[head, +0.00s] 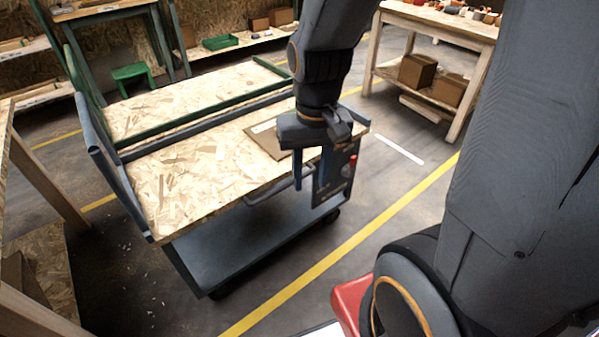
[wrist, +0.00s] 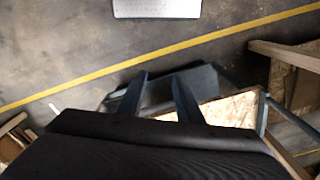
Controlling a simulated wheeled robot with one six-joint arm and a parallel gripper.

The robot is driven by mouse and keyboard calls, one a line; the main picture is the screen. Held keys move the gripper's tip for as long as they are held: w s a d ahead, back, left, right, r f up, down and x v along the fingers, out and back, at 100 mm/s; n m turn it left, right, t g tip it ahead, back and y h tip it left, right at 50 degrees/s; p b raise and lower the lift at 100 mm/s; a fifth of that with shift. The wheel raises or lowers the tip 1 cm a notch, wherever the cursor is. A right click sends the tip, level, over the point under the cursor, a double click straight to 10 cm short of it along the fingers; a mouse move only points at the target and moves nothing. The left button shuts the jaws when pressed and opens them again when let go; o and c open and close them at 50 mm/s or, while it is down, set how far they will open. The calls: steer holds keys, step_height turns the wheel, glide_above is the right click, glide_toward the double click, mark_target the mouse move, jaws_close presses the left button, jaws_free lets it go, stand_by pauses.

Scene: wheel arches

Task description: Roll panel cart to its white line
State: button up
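The nearer cart has a chipboard top (head: 195,185), a grey-blue frame and a grey lower shelf (head: 235,240) on casters. It stands left of the yellow floor line in the head view; its grey shelf also shows behind the fingers in the wrist view. A short white line (head: 400,149) lies on the floor right of the cart, apart from it. My gripper (head: 311,172) points down at the cart's near right edge. Its two fingers (wrist: 160,97) are apart with nothing visibly held between them. I cannot tell whether they touch the cart.
A green-framed cart (head: 200,95) stands right behind the nearer one. A wooden bench (head: 455,25) with boxes is at the back right, and a wooden frame (head: 40,180) is at the left. Floor along the yellow line (head: 350,243) is clear.

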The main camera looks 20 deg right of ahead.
mark_target(284, 186)
steer(key=w+d+f+m+t+b, duration=0.1)
steer(key=w+f+m+b, duration=0.4)
steer(key=w+f, duration=0.4)
steer(key=w+f+m+t+b, duration=0.1)
steer(key=w+f+m+b, duration=0.1)
steer(key=w+f+m, duration=0.75)
steer(key=shift+n, duration=0.85)
steer(key=w+f, duration=0.1)
steer(key=w+f+b, duration=0.1)
steer(key=f, duration=0.1)
steer(key=w+f, duration=0.1)
steer(key=f, duration=0.1)
steer(key=shift+w+a, duration=0.1)
steer(key=shift+a, duration=0.15)
steer(key=shift+r, duration=0.1)
jaws_close()
